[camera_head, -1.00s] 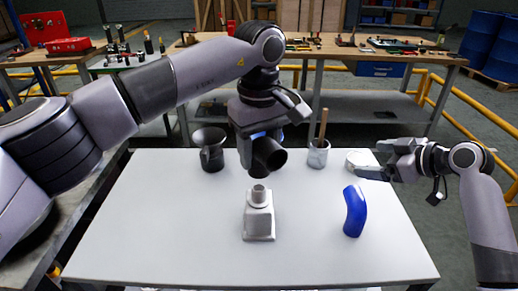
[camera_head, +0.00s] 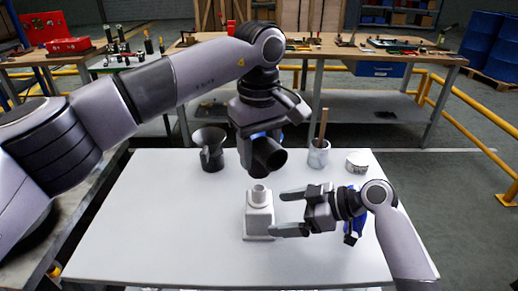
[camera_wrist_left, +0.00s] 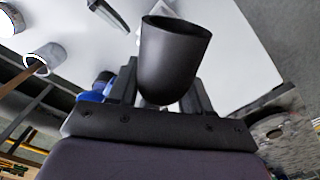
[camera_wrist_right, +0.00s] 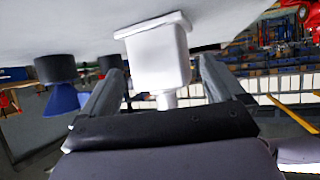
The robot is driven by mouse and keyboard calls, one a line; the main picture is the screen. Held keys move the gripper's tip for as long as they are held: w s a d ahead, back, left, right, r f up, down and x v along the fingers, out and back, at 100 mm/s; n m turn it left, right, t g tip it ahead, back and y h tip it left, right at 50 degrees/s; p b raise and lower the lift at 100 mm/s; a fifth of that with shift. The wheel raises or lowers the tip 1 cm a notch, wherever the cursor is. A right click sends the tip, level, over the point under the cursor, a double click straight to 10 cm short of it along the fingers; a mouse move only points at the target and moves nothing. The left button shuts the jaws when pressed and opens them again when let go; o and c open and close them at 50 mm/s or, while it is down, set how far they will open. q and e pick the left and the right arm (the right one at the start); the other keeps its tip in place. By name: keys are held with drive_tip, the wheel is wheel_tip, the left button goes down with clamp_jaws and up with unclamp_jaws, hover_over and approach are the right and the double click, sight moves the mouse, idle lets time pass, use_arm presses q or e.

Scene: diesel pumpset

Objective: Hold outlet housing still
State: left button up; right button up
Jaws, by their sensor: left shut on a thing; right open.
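The pale grey outlet housing (camera_head: 259,222), a block with a flanged foot and a short round neck on top, stands upright on the white table. My right gripper (camera_head: 277,213) is open at its right side, fingers pointing left. In the right wrist view the housing (camera_wrist_right: 158,62) shows between the two spread fingers; contact cannot be told. My left gripper (camera_head: 258,136) is shut on a dark cylindrical part (camera_head: 268,157), held above and behind the housing's neck. In the left wrist view this dark part (camera_wrist_left: 172,62) is open-ended and sits between the fingers.
A blue curved piece (camera_head: 358,226) is partly hidden behind my right wrist. A black funnel-topped vessel (camera_head: 210,152), a pot with a wooden stick (camera_head: 318,155) and a round white item (camera_head: 357,163) stand at the table's back. The table's front left (camera_head: 150,240) is clear.

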sight(263, 215)
drive_tip(key=shift+x, duration=3.05)
drive_tip(key=c, duration=0.6)
drive_tip(key=o, duration=0.7)
drive_tip(key=c, duration=1.3)
